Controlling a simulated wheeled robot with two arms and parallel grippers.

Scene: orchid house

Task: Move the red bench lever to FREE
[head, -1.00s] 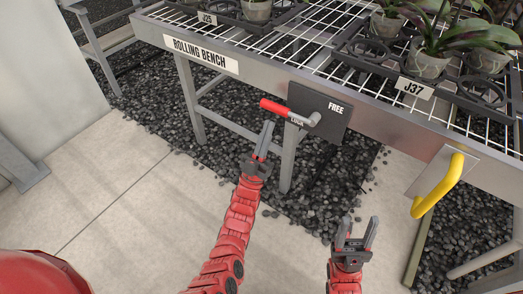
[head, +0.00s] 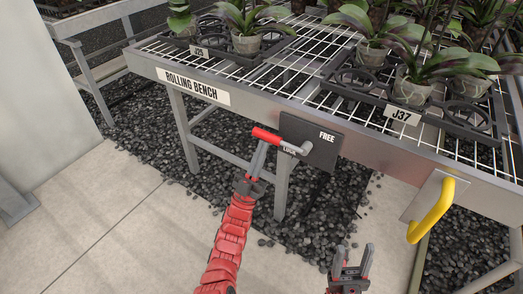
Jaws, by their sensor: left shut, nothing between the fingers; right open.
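The red lever (head: 266,135) sits on a dark plate (head: 313,141) fixed to the front of the rolling bench (head: 197,89). Its red grip points left from the pivot, over the lettering beside it that looks like LOCK. FREE is printed at the plate's upper right. My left gripper (head: 262,147) is shut and empty, its tips at the underside of the red grip; I cannot tell whether they touch it. My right gripper (head: 354,258) is open and empty, low over the ground, well away from the lever.
A yellow handle (head: 431,210) sticks out from the bench front at the right. Trays of potted orchids, labelled J25 (head: 199,53) and J37 (head: 401,115), stand on the wire bench top. A bench leg (head: 282,183) stands below the plate. Dark gravel lies under the bench, pale paving in front.

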